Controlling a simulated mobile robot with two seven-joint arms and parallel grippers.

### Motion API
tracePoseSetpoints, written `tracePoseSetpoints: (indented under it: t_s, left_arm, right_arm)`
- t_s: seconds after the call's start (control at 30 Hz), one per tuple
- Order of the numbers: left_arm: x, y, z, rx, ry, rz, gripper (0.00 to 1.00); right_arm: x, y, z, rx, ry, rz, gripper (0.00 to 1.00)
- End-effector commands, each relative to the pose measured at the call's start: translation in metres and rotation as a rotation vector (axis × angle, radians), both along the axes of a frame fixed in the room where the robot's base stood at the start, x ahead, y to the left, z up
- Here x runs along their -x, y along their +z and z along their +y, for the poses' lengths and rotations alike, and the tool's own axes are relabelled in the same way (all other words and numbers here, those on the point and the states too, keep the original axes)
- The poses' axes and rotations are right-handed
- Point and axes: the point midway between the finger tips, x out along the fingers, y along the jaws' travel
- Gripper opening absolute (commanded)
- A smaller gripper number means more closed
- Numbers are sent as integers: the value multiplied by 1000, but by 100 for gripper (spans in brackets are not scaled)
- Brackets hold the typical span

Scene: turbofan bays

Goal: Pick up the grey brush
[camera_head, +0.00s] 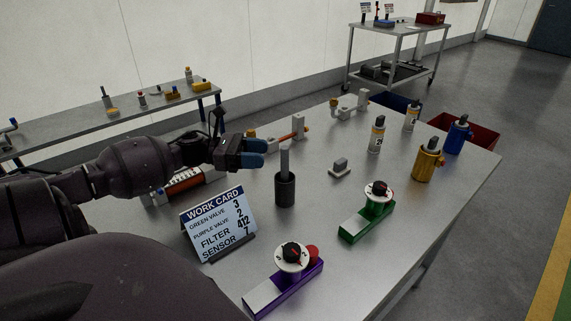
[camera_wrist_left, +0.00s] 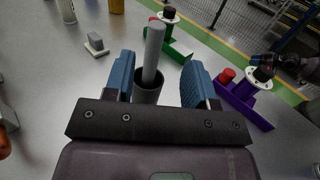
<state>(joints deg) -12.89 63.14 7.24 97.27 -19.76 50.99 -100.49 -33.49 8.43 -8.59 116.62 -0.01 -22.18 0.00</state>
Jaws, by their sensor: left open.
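The grey brush (camera_head: 285,161) stands upright in a dark cup (camera_head: 285,190) on the table; only its plain grey handle shows, and its lower end is hidden in the cup. My left gripper (camera_head: 258,153) has blue fingers and is open, just left of the handle in the head view. In the left wrist view the handle (camera_wrist_left: 154,52) rises from the cup (camera_wrist_left: 148,90) between and beyond the open fingers (camera_wrist_left: 156,82), not gripped. A dark arm part (camera_wrist_left: 285,68), which looks like my right arm, shows at the right; its jaws are not clear.
The work card (camera_head: 212,222) stands left of the cup. A purple valve unit (camera_head: 284,288) and a green one (camera_head: 367,218) are in front and to the right. A small grey block (camera_head: 340,167) lies right of the cup. Several bottles stand near the far right edge, beside a red bin (camera_head: 478,135).

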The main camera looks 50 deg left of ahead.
Motion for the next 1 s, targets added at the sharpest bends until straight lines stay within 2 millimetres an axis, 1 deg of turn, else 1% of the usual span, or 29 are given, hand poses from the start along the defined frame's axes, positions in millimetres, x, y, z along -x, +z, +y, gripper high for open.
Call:
tracePoseSetpoints:
  t_s: [0.1,0.27,0.6,0.73,0.97,1.0]
  left_arm:
    - [-8,0,-9,0,0,0,51]
    - [-13,-1,-14,0,1,0,51]
    - [-43,-2,-43,1,-1,-1,51]
    - [-47,-3,-48,1,0,2,51]
    - [-47,-3,-48,1,1,1,51]
    - [-47,-3,-48,1,1,1,45]
  right_arm:
    - [1,-2,-1,4,2,4,43]
    - [2,-4,-2,5,2,8,43]
    - [1,-6,0,1,0,10,43]
    - [1,-6,1,-4,-3,8,43]
    - [0,-5,2,-6,-5,5,43]
    - [0,-5,2,-6,-5,5,43]
